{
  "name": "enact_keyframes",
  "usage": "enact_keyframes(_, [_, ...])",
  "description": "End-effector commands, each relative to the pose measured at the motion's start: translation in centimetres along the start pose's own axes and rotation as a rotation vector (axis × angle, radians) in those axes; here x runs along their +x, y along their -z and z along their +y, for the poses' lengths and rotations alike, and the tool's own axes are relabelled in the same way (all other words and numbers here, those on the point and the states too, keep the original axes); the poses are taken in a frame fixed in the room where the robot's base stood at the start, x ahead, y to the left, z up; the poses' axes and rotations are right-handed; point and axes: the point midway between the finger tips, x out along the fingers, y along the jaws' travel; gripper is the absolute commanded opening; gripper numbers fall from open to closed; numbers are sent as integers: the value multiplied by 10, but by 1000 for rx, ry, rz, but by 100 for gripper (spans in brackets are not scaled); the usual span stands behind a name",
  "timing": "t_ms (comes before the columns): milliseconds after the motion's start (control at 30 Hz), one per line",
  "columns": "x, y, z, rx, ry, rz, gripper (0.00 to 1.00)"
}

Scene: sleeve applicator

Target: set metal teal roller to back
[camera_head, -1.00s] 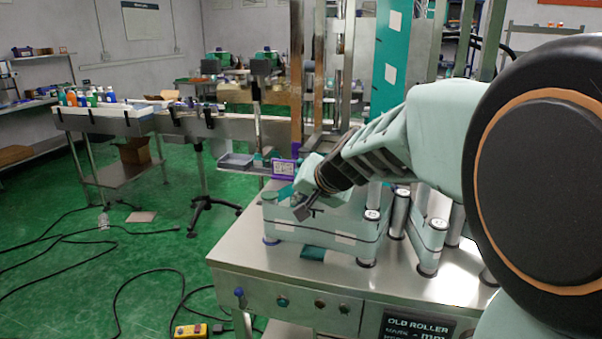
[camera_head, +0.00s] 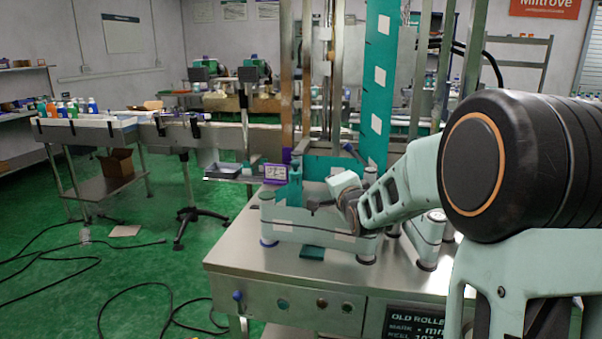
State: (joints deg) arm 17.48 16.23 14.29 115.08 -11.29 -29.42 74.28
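My gripper (camera_head: 314,208) hangs over the middle of the assembly, just right of that post. Its dark fingers are small, and I cannot tell whether they are open or shut. My arm hides part of the right side of the bench top.
A purple-framed display (camera_head: 275,172) stands behind the left corner. A conveyor (camera_head: 90,128) with coloured bottles is at the left. Cables lie on the green floor.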

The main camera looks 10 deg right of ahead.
Motion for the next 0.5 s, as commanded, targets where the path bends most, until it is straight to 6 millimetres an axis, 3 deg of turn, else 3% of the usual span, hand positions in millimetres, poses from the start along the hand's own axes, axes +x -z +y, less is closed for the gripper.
enact_keyframes(500, [3, -12, -9, 329, 220, -119, 0])
